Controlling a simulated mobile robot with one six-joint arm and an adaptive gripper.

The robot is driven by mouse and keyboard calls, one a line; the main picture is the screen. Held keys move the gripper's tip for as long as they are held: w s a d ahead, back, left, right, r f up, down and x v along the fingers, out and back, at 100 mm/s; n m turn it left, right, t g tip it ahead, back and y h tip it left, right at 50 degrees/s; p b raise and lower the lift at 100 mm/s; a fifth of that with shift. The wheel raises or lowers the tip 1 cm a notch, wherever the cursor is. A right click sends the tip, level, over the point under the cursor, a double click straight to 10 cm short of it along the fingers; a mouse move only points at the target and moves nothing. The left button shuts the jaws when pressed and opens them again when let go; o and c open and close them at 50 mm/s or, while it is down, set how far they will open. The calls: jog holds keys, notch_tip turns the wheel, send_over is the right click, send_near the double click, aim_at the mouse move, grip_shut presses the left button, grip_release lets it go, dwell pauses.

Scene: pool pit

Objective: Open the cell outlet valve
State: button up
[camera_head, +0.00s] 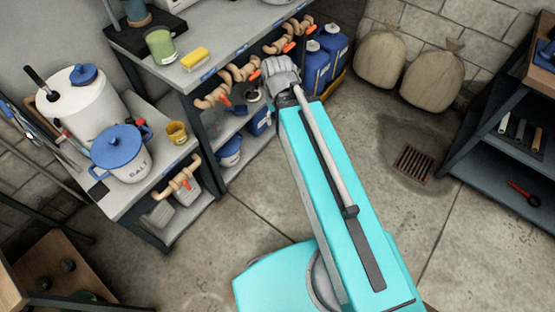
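Several tan pipe loops with orange-red valve handles run along the front of the shelf units. One valve (181,182) sits low on the front of the left, lower bench. Another valve (225,100) is on the taller bench, left of my gripper. Two more, a nearer valve (288,47) and a farther valve (310,29), are beyond my gripper towards the back. I cannot read labels that mark one as the cell outlet valve. My gripper (277,68) is at the far end of my teal arm, close to the pipes in the picture. Its fingers are too small to make out.
The lower bench (150,190) holds a white tank (82,104), a blue-lidded salt pot (124,158) and a yellow cup (177,132). Blue jugs (316,68) stand behind my gripper. A dark shelf (500,165) is right. Floor between is clear.

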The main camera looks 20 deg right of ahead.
notch_tip(320, 180, down, 22)
jog(key=b, duration=2.1)
jog(key=shift+f+b, duration=0.2)
jog(key=shift+b, duration=0.2)
jog(key=shift+d, duration=0.1)
